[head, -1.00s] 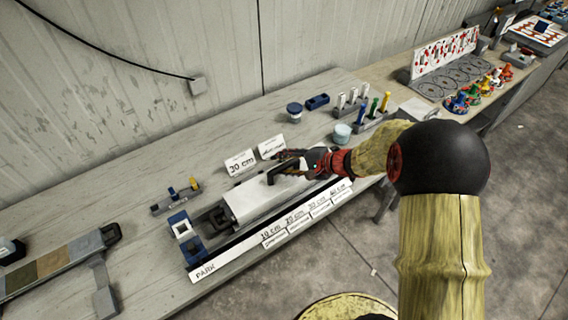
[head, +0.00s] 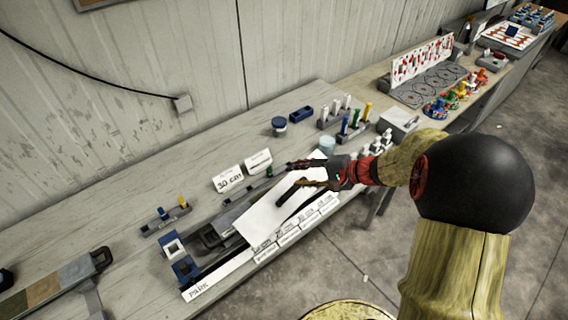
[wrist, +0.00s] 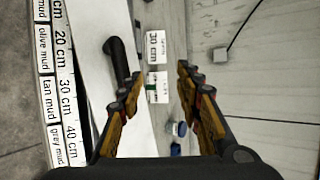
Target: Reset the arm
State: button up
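My gripper (head: 295,174) is open, with its two fingers spread apart above the bench. In the wrist view, the gripper (wrist: 160,75) holds nothing between its fingers. A white cover (head: 268,218) with a black bar handle (head: 292,203) lies askew over the long grey tray on the bench. The handle (wrist: 117,60) shows left of the left finger in the wrist view, outside the gap between the fingers. In the head view the lower finger overlaps the handle's upper end; I cannot tell whether they touch.
A "30 cm" card (head: 229,180) and a second card (head: 258,161) stand behind the tray. Length labels (head: 291,240) line its front. A blue-lidded jar (head: 279,126), a pale jar (head: 327,145) and small peg racks stand close to my gripper. The wall is behind.

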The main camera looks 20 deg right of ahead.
jog(key=s+a+r+n+g+h+b, duration=0.2)
jog(key=s+a+r+n+g+b, duration=0.15)
jog(key=s+a+r+n, duration=0.45)
jog(key=s+r+n+h+b, duration=0.1)
jog(key=s+n+h, duration=0.1)
jog(key=s, duration=0.5)
jog(key=s+r+n+h+b, duration=0.1)
jog(key=s+h, duration=0.3)
jog(key=s, duration=0.4)
jog(key=shift+d+r+n, duration=0.45)
jog(key=shift+r+n, duration=0.1)
jog(key=shift+n, duration=0.05)
jog(key=shift+o, duration=0.4)
jog(key=shift+w+t, duration=0.1)
jog(key=shift+t, duration=0.15)
